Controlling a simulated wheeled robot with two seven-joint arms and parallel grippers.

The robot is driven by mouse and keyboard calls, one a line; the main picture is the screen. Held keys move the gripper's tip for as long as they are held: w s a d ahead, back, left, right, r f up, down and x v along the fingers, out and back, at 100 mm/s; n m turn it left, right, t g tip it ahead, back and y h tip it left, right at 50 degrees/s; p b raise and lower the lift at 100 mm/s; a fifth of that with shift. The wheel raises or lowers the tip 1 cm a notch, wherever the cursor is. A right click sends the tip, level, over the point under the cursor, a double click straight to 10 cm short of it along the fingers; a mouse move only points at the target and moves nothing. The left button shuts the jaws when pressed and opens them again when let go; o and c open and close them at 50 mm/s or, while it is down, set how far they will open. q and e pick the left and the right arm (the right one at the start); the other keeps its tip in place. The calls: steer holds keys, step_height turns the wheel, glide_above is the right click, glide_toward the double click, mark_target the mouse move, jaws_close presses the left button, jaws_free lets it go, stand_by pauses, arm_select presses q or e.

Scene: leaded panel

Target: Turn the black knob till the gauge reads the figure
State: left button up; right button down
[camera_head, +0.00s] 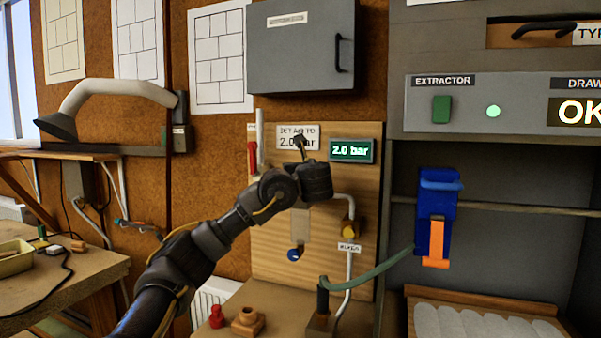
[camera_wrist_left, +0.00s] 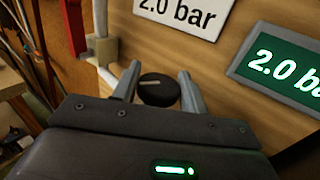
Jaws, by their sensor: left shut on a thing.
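The black knob (camera_wrist_left: 158,90) sits on the wooden board between my left gripper's two fingers (camera_wrist_left: 158,88) in the left wrist view. A pale line marks its face. My left gripper (camera_head: 301,148) is shut on it, and in the head view the gripper mostly hides the knob. The green gauge (camera_head: 352,150) is lit and reads 2.0 bar; it also shows, cut off at the edge, in the left wrist view (camera_wrist_left: 280,62). The white card (camera_head: 285,131) above the knob gives the figure 2.0 bar, partly covered by my gripper in the head view. My right gripper is not in view.
A red-handled lever (camera_head: 253,158) stands at the board's left edge. A pipe with a yellow fitting (camera_head: 348,228) runs down its right side. A grey cabinet (camera_head: 300,50) hangs above. A green hose (camera_head: 370,270) crosses below, and a red piece (camera_head: 217,316) stands on the bench.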

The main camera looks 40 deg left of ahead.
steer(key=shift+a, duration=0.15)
arm_select(q)
steer(key=o, duration=0.9)
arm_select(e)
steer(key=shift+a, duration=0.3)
arm_select(q)
steer(key=shift+o, duration=0.2)
steer(key=shift+s+d+f, duration=0.15)
steer(key=shift+s+d, duration=0.1)
steer(key=shift+d, duration=0.2)
steer(key=b+v, duration=0.2)
steer(key=v, duration=0.7)
steer(key=shift+s+d, duration=0.2)
steer(key=shift+s, duration=0.1)
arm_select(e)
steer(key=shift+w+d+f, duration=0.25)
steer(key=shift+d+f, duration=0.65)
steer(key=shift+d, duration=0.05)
